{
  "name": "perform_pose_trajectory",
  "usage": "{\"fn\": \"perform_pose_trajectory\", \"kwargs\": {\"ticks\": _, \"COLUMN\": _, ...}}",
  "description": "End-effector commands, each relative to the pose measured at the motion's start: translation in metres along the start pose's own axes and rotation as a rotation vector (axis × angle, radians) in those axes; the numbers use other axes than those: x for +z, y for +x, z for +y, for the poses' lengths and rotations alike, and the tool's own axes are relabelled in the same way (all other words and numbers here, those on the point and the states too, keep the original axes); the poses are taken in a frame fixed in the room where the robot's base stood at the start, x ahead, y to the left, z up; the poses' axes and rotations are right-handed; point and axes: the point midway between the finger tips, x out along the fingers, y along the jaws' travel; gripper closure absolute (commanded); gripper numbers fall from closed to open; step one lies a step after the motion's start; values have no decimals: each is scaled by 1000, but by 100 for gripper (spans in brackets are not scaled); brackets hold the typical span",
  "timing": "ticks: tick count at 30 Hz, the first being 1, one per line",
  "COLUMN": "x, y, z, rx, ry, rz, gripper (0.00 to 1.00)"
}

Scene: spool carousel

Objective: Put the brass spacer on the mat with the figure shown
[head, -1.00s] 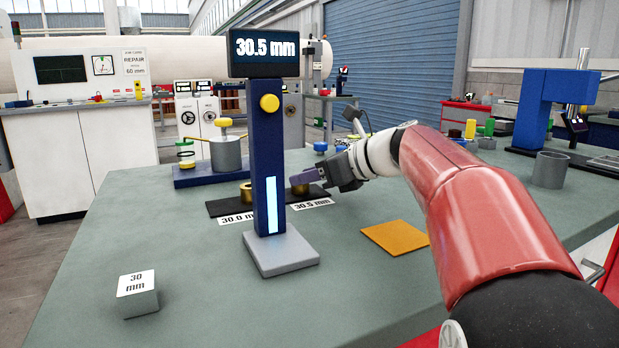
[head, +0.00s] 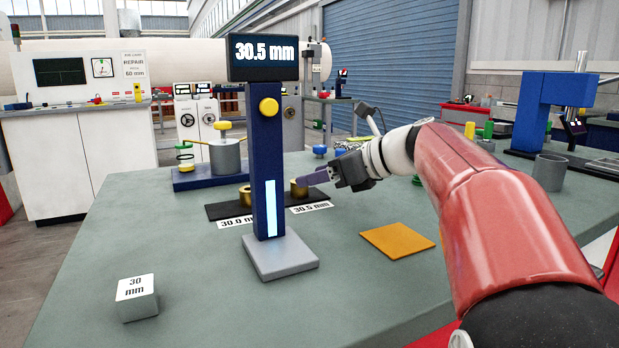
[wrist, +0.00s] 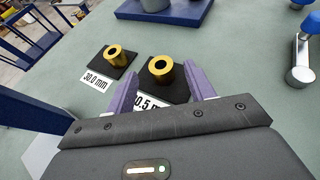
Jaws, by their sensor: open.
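The display (head: 264,49) on the blue post reads 30.5 mm. Two brass spacers stand upright on black pads behind the post. One spacer (wrist: 115,60) is by the 30.0 mm label (wrist: 95,81). The other spacer (head: 299,188) is by the 30.5 mm label (head: 311,207); in the wrist view it (wrist: 160,74) shows between and just ahead of my fingers. My gripper (head: 311,177) is open, its purple fingers close to this spacer; I cannot tell whether they touch it. The gripper body partly hides that label in the wrist view. The orange mat (head: 397,241) is bare.
The post's grey base (head: 280,256) stands in front of the spacers. A block marked 30 mm (head: 136,298) sits at the front left. A blue stand with a grey cylinder (head: 226,155) is behind. The table between post and orange mat is clear.

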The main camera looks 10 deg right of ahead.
Motion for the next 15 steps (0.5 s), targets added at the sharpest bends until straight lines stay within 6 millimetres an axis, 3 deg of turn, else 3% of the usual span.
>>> {"fn": "perform_pose_trajectory", "kwargs": {"ticks": 6, "x": 1, "y": -51, "z": -1, "rx": -5, "ry": 0, "rz": -1, "gripper": 46}}
{"fn": "perform_pose_trajectory", "kwargs": {"ticks": 15, "x": 0, "y": -90, "z": 0, "rx": -1, "ry": 1, "rz": 0, "gripper": 46}}
